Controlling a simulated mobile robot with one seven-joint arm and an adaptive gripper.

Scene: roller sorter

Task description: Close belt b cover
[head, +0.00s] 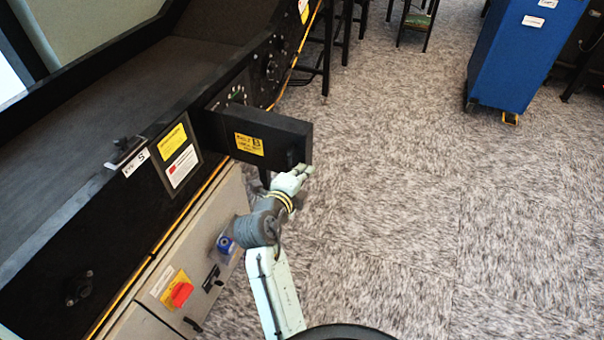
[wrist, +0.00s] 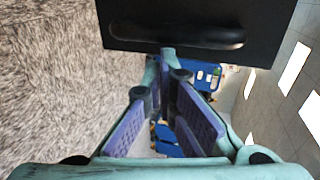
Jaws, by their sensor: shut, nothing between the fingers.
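The belt B cover (head: 275,136) is a black door with a yellow "B" label. In the head view it stands open, swung out from the side of the black machine. A dark bar handle is near its outer end; in the wrist view the handle (wrist: 178,36) runs across the cover (wrist: 262,50) at the top. My gripper (head: 306,169) is shut and empty, just below the cover's outer end. In the wrist view my gripper's fingertips (wrist: 168,52) are just below the handle; I cannot tell whether they touch it.
The black roller sorter (head: 80,225) fills the left, with a control panel (head: 235,95) behind the cover. A blue cart (head: 525,55) stands far right. The carpet (head: 430,210) between is clear.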

